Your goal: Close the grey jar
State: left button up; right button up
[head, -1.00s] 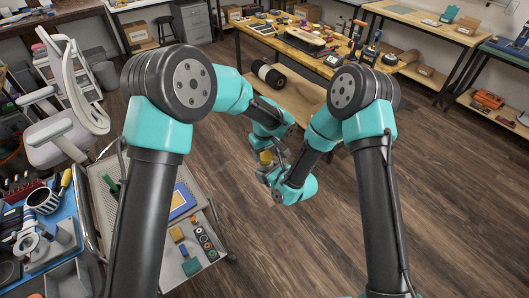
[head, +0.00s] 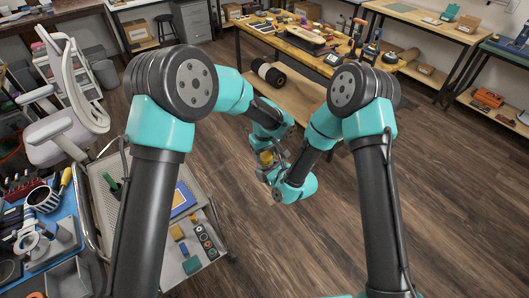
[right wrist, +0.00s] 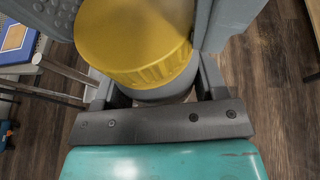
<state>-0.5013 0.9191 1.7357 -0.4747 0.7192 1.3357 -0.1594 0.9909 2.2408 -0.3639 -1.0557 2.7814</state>
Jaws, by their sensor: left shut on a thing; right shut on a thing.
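The grey jar (head: 262,173) is held off the floor between my two grippers, in the middle of the head view. The yellow lid (head: 266,158) is right above it. In the right wrist view the yellow lid (right wrist: 135,38) is large, with the grey jar (right wrist: 166,93) just beneath. I cannot tell whether the lid is fully seated. My right gripper (head: 274,178) is shut on the jar from the side. My left gripper (head: 268,150) seems shut on the lid; its fingertips are small and partly hidden in the head view.
A workbench (head: 300,38) with tools stands behind. A wheeled cart (head: 215,240) with small parts is at the left, beside a blue-topped table (head: 75,210). The wooden floor (head: 290,250) below the grippers is clear.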

pick_arm(q)
jog(key=shift+f, duration=0.1)
jog(key=o, duration=0.5)
pick_arm(e)
grip_shut()
pick_arm(q)
jog(key=o, duration=0.4)
jog(key=shift+c, duration=0.2)
jog(key=shift+r, duration=2.3)
jog(key=shift+c, duration=0.3)
jog(key=shift+s+d+r+n, duration=0.15)
jog(key=shift+r+n, duration=0.55)
jog(key=shift+r, duration=0.9)
